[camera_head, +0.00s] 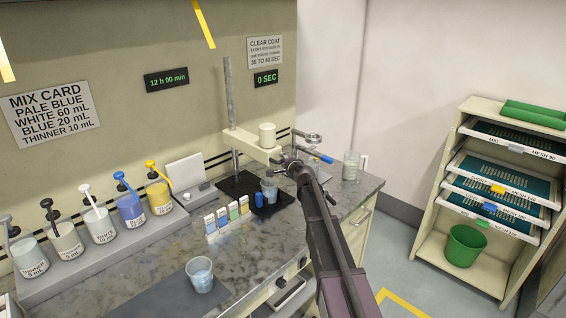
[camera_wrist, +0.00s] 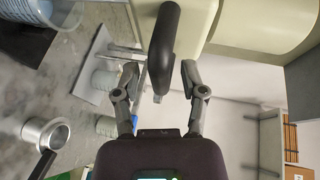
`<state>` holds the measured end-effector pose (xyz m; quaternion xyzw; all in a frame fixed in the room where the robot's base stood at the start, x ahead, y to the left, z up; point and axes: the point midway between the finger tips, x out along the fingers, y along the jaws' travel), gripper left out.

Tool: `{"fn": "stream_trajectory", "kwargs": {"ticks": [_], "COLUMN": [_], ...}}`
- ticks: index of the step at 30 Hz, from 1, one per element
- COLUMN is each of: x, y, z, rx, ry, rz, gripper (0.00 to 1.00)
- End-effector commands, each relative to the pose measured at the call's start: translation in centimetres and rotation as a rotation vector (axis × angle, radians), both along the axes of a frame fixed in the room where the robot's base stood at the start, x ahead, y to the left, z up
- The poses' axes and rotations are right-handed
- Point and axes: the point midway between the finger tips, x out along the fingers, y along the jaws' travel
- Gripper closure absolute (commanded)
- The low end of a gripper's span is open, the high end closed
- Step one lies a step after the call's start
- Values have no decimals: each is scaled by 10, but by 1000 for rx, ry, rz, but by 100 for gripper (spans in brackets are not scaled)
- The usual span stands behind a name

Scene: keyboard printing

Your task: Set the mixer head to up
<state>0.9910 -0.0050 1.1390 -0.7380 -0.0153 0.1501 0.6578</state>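The mixer has a tall grey column (camera_head: 229,95) and a cream head (camera_head: 250,146) low on it, well below the column's top. A cup (camera_head: 269,188) stands below the head on a dark base. My gripper (camera_head: 288,162) is at the head's right end. In the wrist view, the cream head (camera_wrist: 230,22) is at the top with a black curved handle (camera_wrist: 163,45). My gripper (camera_wrist: 160,78) is open, a finger on each side of the handle. The right fingertip is close to the handle; I cannot tell whether it touches.
Paint bottles with pumps (camera_head: 128,204) line the left of the marble counter (camera_head: 245,255). A jar (camera_head: 351,164) is behind my arm at right. A rack of screens (camera_head: 500,180) stands farther right, beyond open floor.

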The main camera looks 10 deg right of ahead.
Motion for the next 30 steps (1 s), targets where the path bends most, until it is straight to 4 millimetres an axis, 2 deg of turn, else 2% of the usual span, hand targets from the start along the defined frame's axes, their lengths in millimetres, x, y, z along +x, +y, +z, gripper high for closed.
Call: {"fn": "stream_trajectory", "kwargs": {"ticks": [1,4,5,9,19,30], "x": [0,0,0,0,0,1], "y": [0,0,0,5,0,-1], "z": [0,0,0,0,9,48], "rx": [0,0,0,-1,0,1], "ry": [0,0,0,0,0,0], "rz": [0,0,0,2,1,-1], "gripper": [67,97,100,100,100,100]}}
